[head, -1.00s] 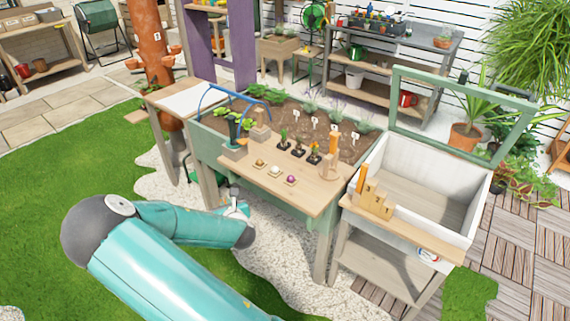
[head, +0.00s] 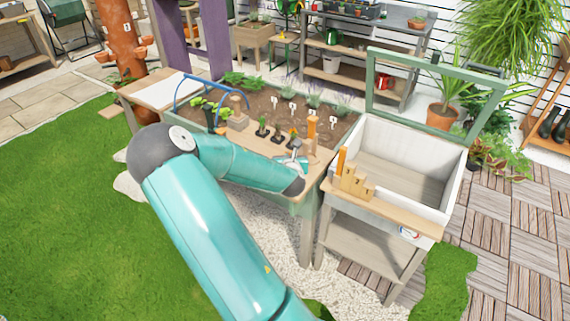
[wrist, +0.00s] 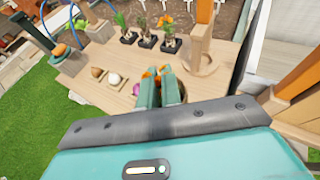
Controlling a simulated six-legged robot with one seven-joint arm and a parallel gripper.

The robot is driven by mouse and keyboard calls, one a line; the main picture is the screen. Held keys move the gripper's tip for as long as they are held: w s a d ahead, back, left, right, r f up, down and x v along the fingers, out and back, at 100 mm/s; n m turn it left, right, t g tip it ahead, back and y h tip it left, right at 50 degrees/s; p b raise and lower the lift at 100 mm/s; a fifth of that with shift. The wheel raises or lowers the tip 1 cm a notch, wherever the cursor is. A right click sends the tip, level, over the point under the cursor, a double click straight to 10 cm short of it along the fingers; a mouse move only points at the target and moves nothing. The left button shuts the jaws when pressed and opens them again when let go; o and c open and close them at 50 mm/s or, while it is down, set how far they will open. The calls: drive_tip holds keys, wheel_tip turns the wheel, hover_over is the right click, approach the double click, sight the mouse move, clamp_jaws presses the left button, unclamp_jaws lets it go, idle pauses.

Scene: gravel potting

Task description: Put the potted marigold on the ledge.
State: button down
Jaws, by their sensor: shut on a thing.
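A plant with an orange flower in a small black pot (wrist: 172,45) stands at the right end of a row of similar pots on a wooden ledge (wrist: 75,69) along the front of a planter. The orange-flowered plant also shows in the head view (head: 292,138). My gripper (wrist: 158,76) is above this ledge, nearer its front edge than the pots and apart from them. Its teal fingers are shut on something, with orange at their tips. I cannot make out what is held; the fingers hide it.
A brown bulb (wrist: 97,72), a white one (wrist: 114,79) and a partly hidden purple one (wrist: 136,90) lie in front of the pots. A wooden post (wrist: 200,35) stands right of them. A white cold frame (head: 405,165) with stepped wooden blocks (head: 355,183) adjoins the planter's right.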

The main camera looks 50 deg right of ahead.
drive_tip(key=shift+f, duration=2.3)
drive_tip(key=c, duration=1.6)
unclamp_jaws()
drive_tip(key=shift+f, duration=0.1)
